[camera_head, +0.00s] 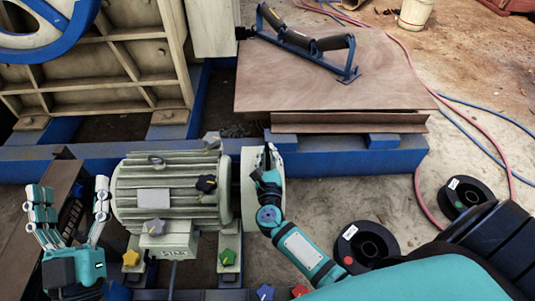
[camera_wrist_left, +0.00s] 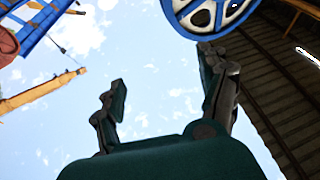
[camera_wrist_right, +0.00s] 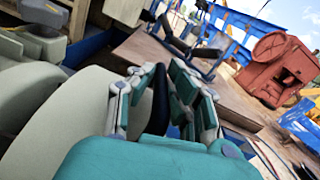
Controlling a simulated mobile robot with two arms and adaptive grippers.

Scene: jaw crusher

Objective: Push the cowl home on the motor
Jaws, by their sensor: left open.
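The cream ribbed motor (camera_head: 170,190) lies on its side on the blue frame. The round cream cowl (camera_head: 250,190) is at its right end, with a narrow dark gap between them.
Coloured star knobs sit on and around the motor, including a black one (camera_head: 206,184) and a green one (camera_head: 227,257). A brown board (camera_head: 330,85) holding a blue roller bracket (camera_head: 305,42) lies behind. Black spools (camera_head: 365,245) and hoses lie on the floor at right.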

